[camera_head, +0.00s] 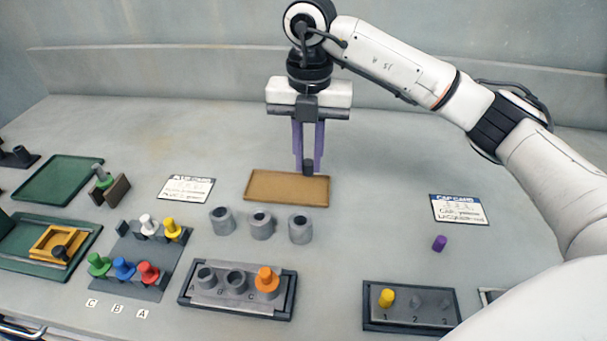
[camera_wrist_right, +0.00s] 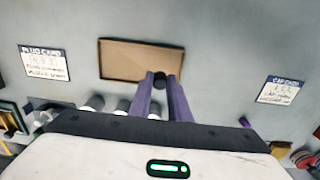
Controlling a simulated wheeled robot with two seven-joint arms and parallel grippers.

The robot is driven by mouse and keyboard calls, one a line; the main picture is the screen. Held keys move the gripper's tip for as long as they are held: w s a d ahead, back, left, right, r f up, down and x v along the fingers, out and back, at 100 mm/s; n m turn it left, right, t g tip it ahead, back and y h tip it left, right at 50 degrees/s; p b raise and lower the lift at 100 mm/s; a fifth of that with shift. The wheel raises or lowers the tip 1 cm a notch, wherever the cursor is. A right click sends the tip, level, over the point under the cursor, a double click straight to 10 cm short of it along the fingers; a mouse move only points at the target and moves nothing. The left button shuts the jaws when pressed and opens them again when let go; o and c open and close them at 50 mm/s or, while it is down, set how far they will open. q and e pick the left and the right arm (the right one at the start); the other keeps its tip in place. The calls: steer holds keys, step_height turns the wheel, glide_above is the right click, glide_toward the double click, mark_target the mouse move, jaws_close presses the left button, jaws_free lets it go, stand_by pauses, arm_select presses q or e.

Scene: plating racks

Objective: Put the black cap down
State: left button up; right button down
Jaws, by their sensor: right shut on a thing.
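The black cap (camera_head: 308,167) is between the purple fingertips of my right gripper (camera_head: 308,163), which is shut on it. It hangs over the far right part of the brown tray (camera_head: 262,187); I cannot tell whether it touches the tray. In the right wrist view the cap (camera_wrist_right: 159,78) shows at the fingertips (camera_wrist_right: 160,82), by the near edge of the tray (camera_wrist_right: 118,78). The tray looks empty. My left gripper is not in view.
Three grey cylinders (camera_head: 261,224) stand just in front of the tray. A rack with an orange plug (camera_head: 267,279) is nearer, and a rack with a yellow cap (camera_head: 387,298) is at right. A purple cap (camera_head: 439,243) lies loose. Two cards (camera_head: 187,188) (camera_head: 459,209) lie on the table.

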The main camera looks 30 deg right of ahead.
mark_target(308, 190)
steer(key=shift+f, duration=2.3)
steer(key=shift+f, duration=0.2)
steer(key=c, duration=1.7)
jaws_free()
steer(key=shift+o, duration=0.2)
step_height(308, 190, up, 12)
steer(key=shift+r, duration=0.2)
